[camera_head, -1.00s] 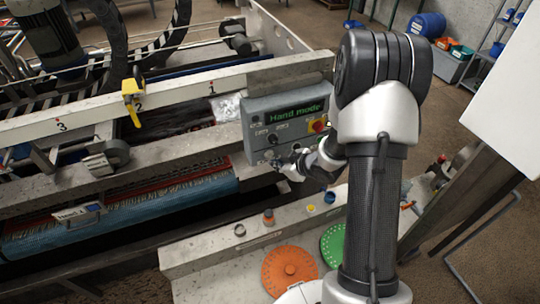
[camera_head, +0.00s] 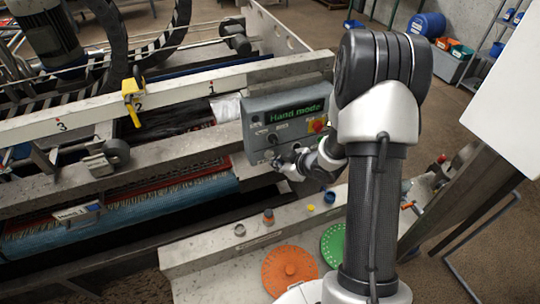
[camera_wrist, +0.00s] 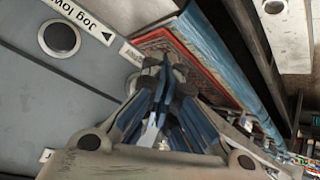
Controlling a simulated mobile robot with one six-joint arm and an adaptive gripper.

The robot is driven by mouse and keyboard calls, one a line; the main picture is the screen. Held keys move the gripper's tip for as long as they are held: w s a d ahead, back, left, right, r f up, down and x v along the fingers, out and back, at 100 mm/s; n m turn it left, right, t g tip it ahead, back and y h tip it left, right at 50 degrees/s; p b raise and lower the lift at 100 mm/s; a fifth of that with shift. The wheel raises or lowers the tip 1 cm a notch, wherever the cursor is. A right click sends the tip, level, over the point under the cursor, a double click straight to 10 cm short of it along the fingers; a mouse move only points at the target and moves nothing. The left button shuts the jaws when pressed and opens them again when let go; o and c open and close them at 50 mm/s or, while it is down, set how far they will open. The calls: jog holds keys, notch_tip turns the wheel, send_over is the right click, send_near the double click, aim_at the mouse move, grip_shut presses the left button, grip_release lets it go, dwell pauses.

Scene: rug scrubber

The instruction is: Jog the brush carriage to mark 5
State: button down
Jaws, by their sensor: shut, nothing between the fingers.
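The grey control panel (camera_head: 258,140) stands right of centre in the head view, its green display (camera_head: 296,113) reading "Hand mode". My gripper (camera_head: 278,164) is at the panel's lower buttons. In the wrist view my gripper (camera_wrist: 163,65) is shut and empty, its tips at or just before a button (camera_wrist: 130,54) that they partly hide. I cannot tell whether they touch it. Another round button (camera_wrist: 58,38) is clear, beside a partly readable "Jog" label (camera_wrist: 80,18) with an arrow. A yellow pointer (camera_head: 133,88) hangs on the numbered rail (camera_head: 90,115) at mark 2; mark 5 is not in view.
A white ledge (camera_head: 215,258) below the panel carries an orange disc (camera_head: 289,270), a green disc (camera_head: 333,245) and small knobs. A rug (camera_wrist: 178,50) and a blue roller (camera_head: 130,208) lie beneath the machine's beams. My own arm hides part of the right side.

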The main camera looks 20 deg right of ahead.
jog(key=shift+w, duration=0.15)
jog(key=shift+w, duration=0.3)
jog(key=shift+w, duration=0.4)
dwell(1.8)
jog(key=shift+s, duration=0.1)
dwell(0.8)
jog(key=shift+s, duration=0.75)
jog(key=shift+s+b, duration=0.55)
jog(key=shift+s, duration=2)
